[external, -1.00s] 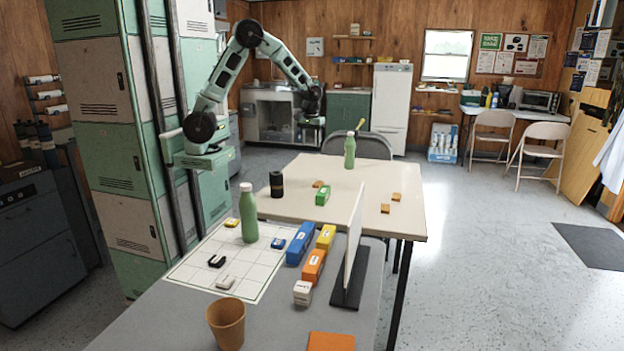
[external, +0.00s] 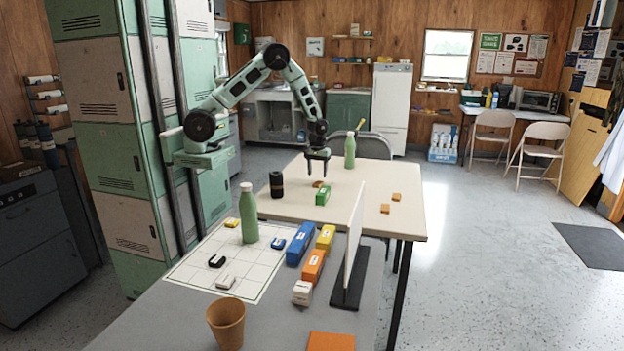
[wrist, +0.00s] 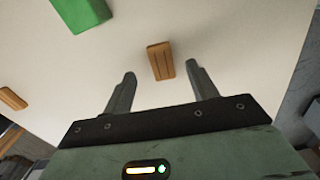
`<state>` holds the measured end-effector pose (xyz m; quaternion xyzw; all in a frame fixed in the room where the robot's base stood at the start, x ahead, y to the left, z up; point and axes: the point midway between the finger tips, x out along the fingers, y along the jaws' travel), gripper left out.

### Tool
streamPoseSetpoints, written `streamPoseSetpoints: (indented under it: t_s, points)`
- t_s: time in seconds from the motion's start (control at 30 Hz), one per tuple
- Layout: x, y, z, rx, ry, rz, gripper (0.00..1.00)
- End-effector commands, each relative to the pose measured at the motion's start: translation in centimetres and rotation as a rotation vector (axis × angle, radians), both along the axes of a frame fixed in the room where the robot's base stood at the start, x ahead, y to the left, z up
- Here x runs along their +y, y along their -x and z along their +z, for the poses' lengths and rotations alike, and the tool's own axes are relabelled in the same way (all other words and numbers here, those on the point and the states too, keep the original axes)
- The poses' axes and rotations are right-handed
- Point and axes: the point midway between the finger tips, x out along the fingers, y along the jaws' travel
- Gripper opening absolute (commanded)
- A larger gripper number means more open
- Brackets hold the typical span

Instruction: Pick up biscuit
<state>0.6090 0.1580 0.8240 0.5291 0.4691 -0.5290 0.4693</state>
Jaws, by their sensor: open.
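A small brown biscuit (external: 318,184) lies on the far cream table, beside a green block (external: 323,195). In the wrist view the biscuit (wrist: 160,60) is a grooved brown bar, seen between and just beyond my fingertips. My gripper (external: 317,170) points down above it, apart from it, open and empty. The two spread fingers also show in the wrist view (wrist: 161,70). Two more small brown pieces, one (external: 396,197) behind the other (external: 385,208), lie at the table's right side.
A black cylinder (external: 277,185) and a green bottle (external: 350,151) stand on the cream table (external: 375,175). A white upright panel (external: 354,236) stands on the nearer grey table, with coloured blocks, another green bottle (external: 249,214) and a brown cup (external: 226,325).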

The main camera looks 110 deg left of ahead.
Motion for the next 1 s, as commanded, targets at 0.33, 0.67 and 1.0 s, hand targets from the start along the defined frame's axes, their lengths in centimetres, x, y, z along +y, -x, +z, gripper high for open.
streamPoseSetpoints:
  t_s: [0.33, 0.67, 1.0]
  points:
    - [0.0, 0.1, -4.4, 0.002, 0.001, -0.001, 0.58]
    - [0.0, 0.1, -5.1, 0.000, 0.000, -0.001, 0.58]
    - [0.0, 0.1, -5.1, 0.000, 0.000, -0.001, 0.10]
